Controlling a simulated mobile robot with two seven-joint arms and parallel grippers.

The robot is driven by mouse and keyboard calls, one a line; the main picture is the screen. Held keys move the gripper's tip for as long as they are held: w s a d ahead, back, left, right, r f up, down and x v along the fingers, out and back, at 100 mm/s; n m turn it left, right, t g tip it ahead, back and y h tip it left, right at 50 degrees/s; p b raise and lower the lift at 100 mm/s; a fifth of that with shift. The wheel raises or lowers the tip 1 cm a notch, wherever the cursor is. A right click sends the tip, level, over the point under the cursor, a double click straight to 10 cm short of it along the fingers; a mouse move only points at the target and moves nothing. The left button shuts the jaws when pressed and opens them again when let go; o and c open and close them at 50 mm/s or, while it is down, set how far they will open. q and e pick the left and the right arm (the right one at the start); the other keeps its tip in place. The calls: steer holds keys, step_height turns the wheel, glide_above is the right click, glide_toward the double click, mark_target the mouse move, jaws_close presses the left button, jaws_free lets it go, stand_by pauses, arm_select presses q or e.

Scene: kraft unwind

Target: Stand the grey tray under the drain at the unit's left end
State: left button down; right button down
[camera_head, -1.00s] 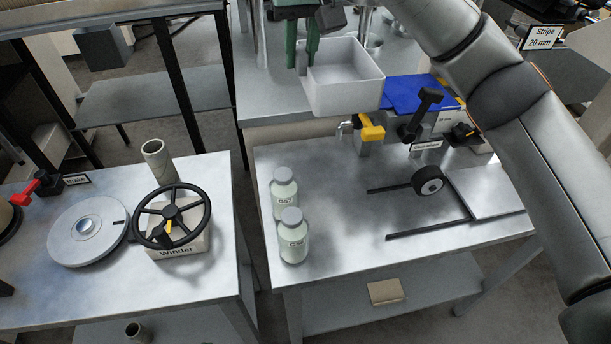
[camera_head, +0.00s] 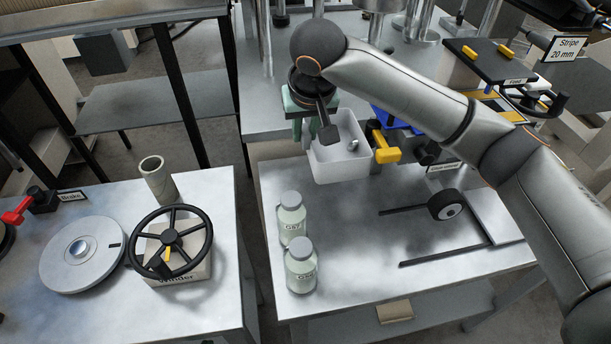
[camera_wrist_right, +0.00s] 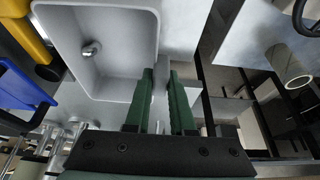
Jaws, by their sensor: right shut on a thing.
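The grey tray (camera_head: 343,170), a pale open box, is at the back left of the unit's metal table. My right gripper (camera_head: 312,132), with green fingers, is shut on the tray's left wall; the fingers also straddle that wall in the right wrist view (camera_wrist_right: 161,90). The drain's metal spout (camera_head: 352,146) shows over the tray's inside, beside the yellow valve handle (camera_head: 386,150). In the right wrist view the spout's round end (camera_wrist_right: 90,48) appears within the tray's rim (camera_wrist_right: 155,35). I cannot tell whether the tray's base touches the table. My left gripper is not in view.
Two labelled bottles (camera_head: 292,216) (camera_head: 300,266) stand at the table's left edge (camera_head: 268,215). A winder handwheel (camera_head: 170,240) stands on the separate left table.

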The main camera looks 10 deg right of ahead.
step_height(320, 180, down, 12)
steer(key=shift+w+f, duration=0.1)
steer(key=shift+f, duration=0.15)
stand_by(0.3)
steer(key=c, duration=0.8)
jaws_free()
steer(key=shift+f, duration=0.1)
steer(key=shift+o, duration=0.2)
